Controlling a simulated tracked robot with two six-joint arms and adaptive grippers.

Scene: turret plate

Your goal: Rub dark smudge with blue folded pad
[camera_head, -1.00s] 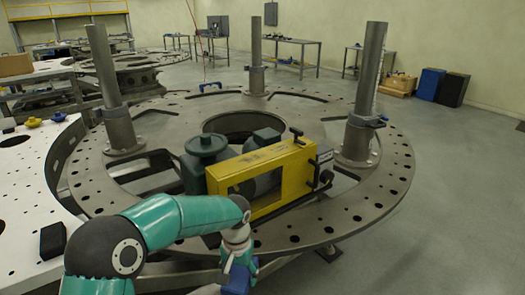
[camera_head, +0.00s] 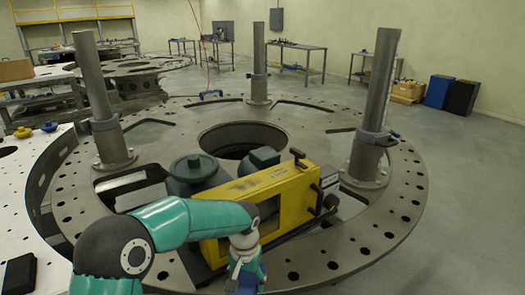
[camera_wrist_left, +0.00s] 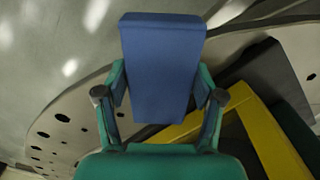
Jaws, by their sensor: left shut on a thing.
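My left gripper (camera_wrist_left: 160,100) is shut on the blue folded pad (camera_wrist_left: 162,60), which sticks out beyond its fingertips in the left wrist view. In the head view, my left gripper (camera_head: 245,268) hangs low in front of the yellow machine frame (camera_head: 218,250), with the pad largely hidden near the bottom edge. A faint dark smudge (camera_head: 245,184) shows on the top face of the yellow frame, above and apart from the gripper. My right gripper is not in view.
The yellow machine, with a dark green motor (camera_head: 193,172), sits on a large round plate (camera_head: 330,258) with holes. Upright posts (camera_head: 371,105) stand around its rim. A black block (camera_head: 19,273) lies on the white table at the left.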

